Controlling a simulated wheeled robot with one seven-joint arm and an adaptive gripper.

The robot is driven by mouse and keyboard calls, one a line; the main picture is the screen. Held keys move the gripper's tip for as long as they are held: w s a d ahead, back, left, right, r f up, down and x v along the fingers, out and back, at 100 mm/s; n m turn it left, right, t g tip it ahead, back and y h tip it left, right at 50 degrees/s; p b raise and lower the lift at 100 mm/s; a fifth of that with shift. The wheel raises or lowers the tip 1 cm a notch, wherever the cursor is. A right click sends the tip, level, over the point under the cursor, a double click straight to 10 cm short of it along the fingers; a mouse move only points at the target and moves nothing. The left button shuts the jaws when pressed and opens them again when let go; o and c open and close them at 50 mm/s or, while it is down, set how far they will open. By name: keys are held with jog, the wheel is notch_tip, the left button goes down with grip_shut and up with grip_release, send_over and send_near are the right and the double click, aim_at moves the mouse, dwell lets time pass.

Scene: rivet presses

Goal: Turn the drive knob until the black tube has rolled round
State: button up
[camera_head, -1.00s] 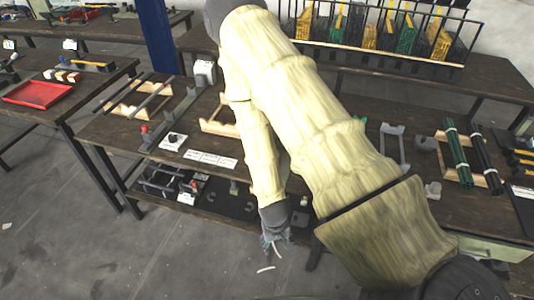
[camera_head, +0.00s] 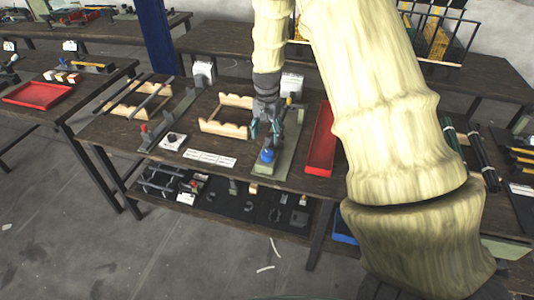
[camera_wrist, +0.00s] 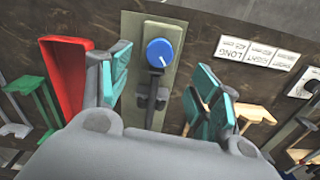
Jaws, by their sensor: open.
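The blue drive knob (camera_head: 266,156) stands near the front end of a pale green base plate (camera_head: 284,165) on the middle bench. My gripper (camera_head: 265,132) is open above and behind the knob, pointing down. In the wrist view the knob (camera_wrist: 160,52) shows ahead, between the lines of the two teal fingers, and they do not appear to touch it. A dark grey mechanism (camera_wrist: 152,97) sits behind the knob on the plate, partly hidden by my gripper. I cannot make out a black tube in it. Dark tubes (camera_head: 483,157) lie in a bundle at the far right.
A red tray (camera_head: 321,140) stands close right of the plate. A wooden rack (camera_head: 225,127) and white label cards (camera_head: 210,158) lie to the left. Another wooden rack with two grey bars (camera_head: 140,99) is further left. My own arm hides the bench's right part.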

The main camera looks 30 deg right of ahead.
aim_at(267, 154)
jog(key=shift+f+p, duration=1.15)
jog(key=shift+f, duration=3.85)
jog(key=c, duration=1)
